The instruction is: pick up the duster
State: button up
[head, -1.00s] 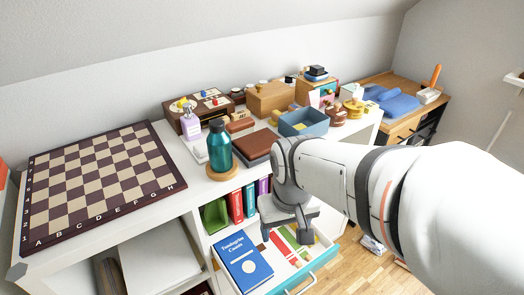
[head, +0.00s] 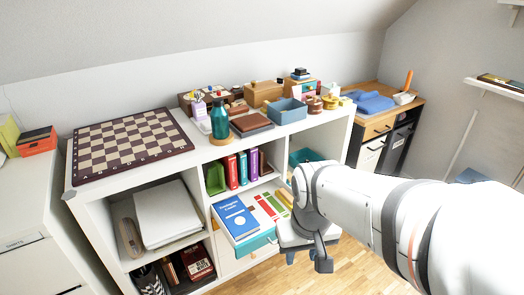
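I cannot pick out a duster with certainty. An upright orange handle (head: 408,80) stands by a pale block (head: 403,98) on the wooden desk at the right in the head view; I cannot tell whether they form one tool. My gripper (head: 306,260) points down in front of the shelf unit, right of the open drawer (head: 262,241). Its fingers are apart, with nothing visible between them. A blue book (head: 236,217) and several flat coloured items lie in the drawer. My arm hides part of the shelf's right end and the floor.
The white shelf unit (head: 88,193) carries a chessboard (head: 130,145), a teal bottle (head: 219,120), a blue bin (head: 288,112) and boxes. Blue cloth (head: 368,102) lies on the desk. A white cabinet (head: 35,205) stands at left. Wooden floor (head: 262,280) shows in front.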

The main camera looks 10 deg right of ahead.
aim_at(283, 195)
jog(key=z, duration=0.2)
jog(key=i, duration=0.8)
jog(key=u, duration=1.2)
jog(key=k, duration=1.15)
jog(key=z, duration=0.75)
jog(key=i, duration=1)
